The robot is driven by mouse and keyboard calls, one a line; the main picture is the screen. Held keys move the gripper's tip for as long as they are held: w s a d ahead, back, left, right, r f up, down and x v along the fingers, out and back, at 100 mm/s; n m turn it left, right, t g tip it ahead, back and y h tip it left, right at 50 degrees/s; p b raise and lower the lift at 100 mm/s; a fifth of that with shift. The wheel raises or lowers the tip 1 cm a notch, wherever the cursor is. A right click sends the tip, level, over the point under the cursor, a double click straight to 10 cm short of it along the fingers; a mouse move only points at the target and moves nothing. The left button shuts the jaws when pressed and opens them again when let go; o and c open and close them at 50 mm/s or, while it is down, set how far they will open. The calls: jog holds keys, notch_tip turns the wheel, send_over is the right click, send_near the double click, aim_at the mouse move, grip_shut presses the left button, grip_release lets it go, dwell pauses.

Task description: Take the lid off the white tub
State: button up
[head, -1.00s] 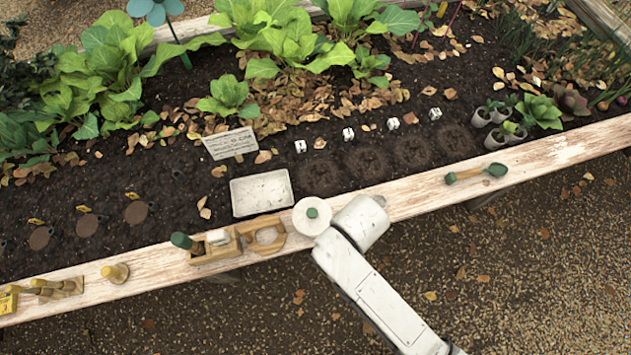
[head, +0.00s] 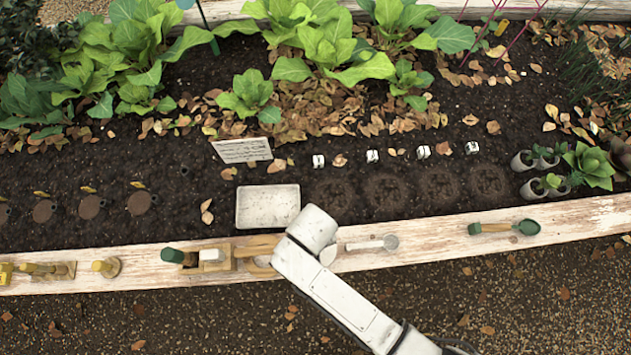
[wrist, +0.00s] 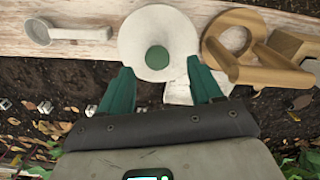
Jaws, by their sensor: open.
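The white tub (wrist: 182,30) is seen from above in the wrist view, standing on the pale wooden edge board. Its round white lid with a green knob (wrist: 157,57) is on it. My fingers are hidden there.
A wooden ring holder (wrist: 235,35) stands close right of the tub in the wrist view. A white scoop (head: 375,244) lies on the board on the other side. A white tray (head: 267,206) sits on the soil behind. A green trowel (head: 505,228) lies further right.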

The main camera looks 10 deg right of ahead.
jog(key=f, duration=0.2)
jog(key=f+b, duration=0.1)
jog(key=f, duration=0.2)
jog(key=shift+d+f, duration=0.2)
jog(key=shift+f, duration=0.1)
jog(key=c, duration=1.1)
jog(key=shift+r, duration=0.15)
jog(key=shift+r, duration=0.65)
jog(key=s+r+p, duration=0.1)
jog(key=s+r, duration=0.2)
jog(key=s, duration=0.1)
jog(key=s+r+p, duration=0.1)
jog(key=s+r, duration=0.3)
jog(key=s, duration=0.1)
jog(key=s+r+p, duration=0.1)
jog(key=s+r, duration=0.3)
jog(key=s, duration=0.1)
jog(key=shift+a+r, duration=0.15)
jog(key=shift+r, duration=0.1)
